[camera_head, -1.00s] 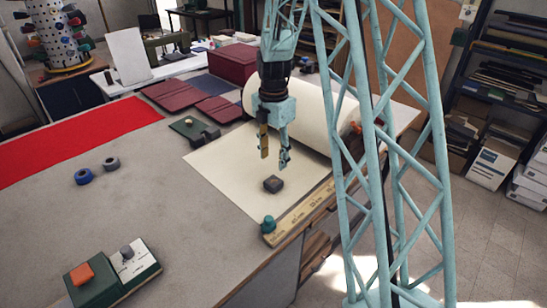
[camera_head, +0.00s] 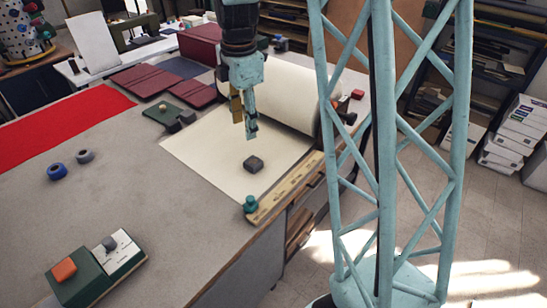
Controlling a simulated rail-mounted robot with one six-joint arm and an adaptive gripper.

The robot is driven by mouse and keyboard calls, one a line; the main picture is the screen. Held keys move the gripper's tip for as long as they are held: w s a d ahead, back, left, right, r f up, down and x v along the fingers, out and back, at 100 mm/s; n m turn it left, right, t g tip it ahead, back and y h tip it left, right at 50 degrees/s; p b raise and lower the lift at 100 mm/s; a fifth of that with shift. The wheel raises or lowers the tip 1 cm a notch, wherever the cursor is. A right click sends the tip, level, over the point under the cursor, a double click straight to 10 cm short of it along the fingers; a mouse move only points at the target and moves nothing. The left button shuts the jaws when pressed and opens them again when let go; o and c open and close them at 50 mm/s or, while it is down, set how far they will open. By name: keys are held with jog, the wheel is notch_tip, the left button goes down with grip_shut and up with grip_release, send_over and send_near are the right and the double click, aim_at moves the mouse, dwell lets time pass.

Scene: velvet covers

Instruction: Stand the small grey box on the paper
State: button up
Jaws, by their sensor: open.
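The small grey box (camera_head: 253,164) rests on the cream paper (camera_head: 215,170), near the paper's front right edge. The paper lies flat on the table and runs back to a large roll (camera_head: 290,88). My gripper (camera_head: 244,122) points down above the paper, behind the box in the picture and clear of it. Its jaws are open and empty. The fingers partly overlap each other from this angle.
A wooden ruler (camera_head: 285,187) with a green knob (camera_head: 251,204) borders the paper's right edge. The grey tabletop (camera_head: 120,200) has free room at left.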

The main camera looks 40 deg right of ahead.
jog(key=s+a+r+m+t, duration=0.1)
jog(key=s+a+r+m, duration=0.35)
jog(key=s+r, duration=0.35)
jog(key=s+a+r+m+t, duration=0.1)
jog(key=s+a+r+m, duration=0.35)
jog(key=s+r, duration=0.35)
jog(key=s+a+r+m, duration=0.2)
jog(key=s+m, duration=0.2)
jog(key=s, duration=0.6)
jog(key=s+a+r+m+t, duration=0.1)
jog(key=s+a+r+m, duration=0.1)
jog(key=s, duration=0.8)
jog(key=shift+a+m, duration=0.75)
jog(key=shift+m, duration=0.35)
jog(key=shift+a, duration=0.1)
